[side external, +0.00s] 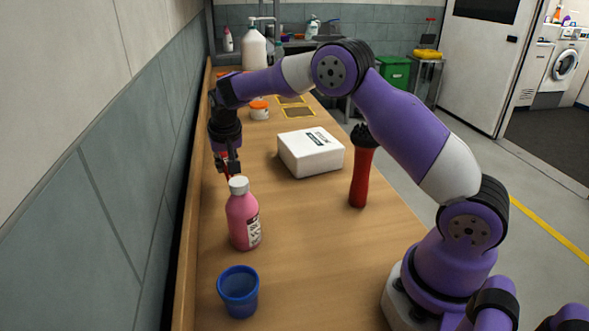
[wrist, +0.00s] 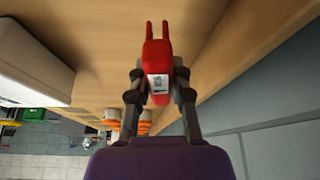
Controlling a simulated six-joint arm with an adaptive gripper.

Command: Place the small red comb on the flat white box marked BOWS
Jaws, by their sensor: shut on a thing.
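The small red comb (wrist: 158,55) is between the two fingers of my gripper (wrist: 158,82) in the wrist view, with two prongs pointing away and a white label on it. In the side view my gripper (side external: 229,168) points down near the wall side of the table, behind the pink bottle, and only a bit of red shows at it. The flat white box (side external: 310,160) lies to the right of my gripper, with dark lettering on its lid too small to read surely. The box (wrist: 38,75) also shows at the left of the wrist view, apart from the comb.
A pink bottle (side external: 242,222) stands close in front of my gripper, and a blue cup (side external: 238,292) is nearer. A red-handled brush (side external: 361,180) stands upright right of the box. An orange-lidded jar (side external: 259,111) and a large jug (side external: 254,50) are farther back.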

